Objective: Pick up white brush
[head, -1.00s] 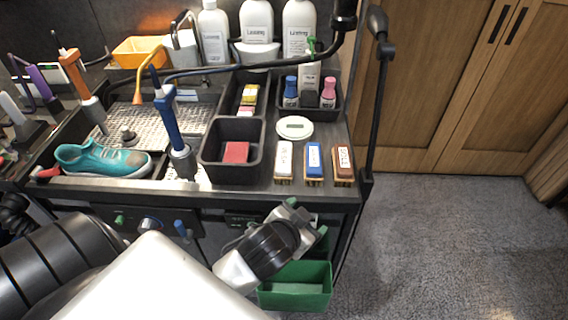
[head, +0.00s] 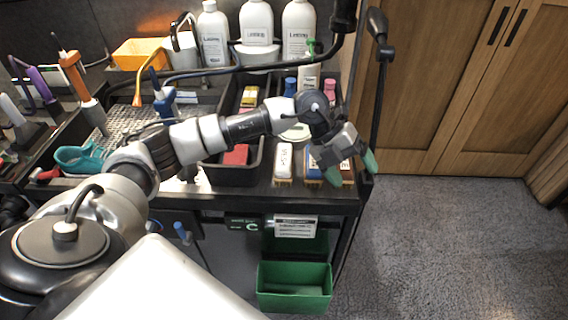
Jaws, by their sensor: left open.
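The white brush (head: 284,158) stands at the front of the bench, bristles down, with dark lettering on its white top. My left gripper (head: 352,169) is open and empty, with green fingertips. It hangs over the right end of the brush row, to the right of the white brush and apart from it. It largely hides the blue brush (head: 311,166) and the brown brush. My right gripper is not in view.
A black bin with a red block (head: 237,156) is left of the white brush, partly behind my arm. A teal sneaker (head: 82,158) sits at the left. Bottles (head: 257,22) line the back. A dark post rises at the bench's right edge. A green bin (head: 294,287) is below.

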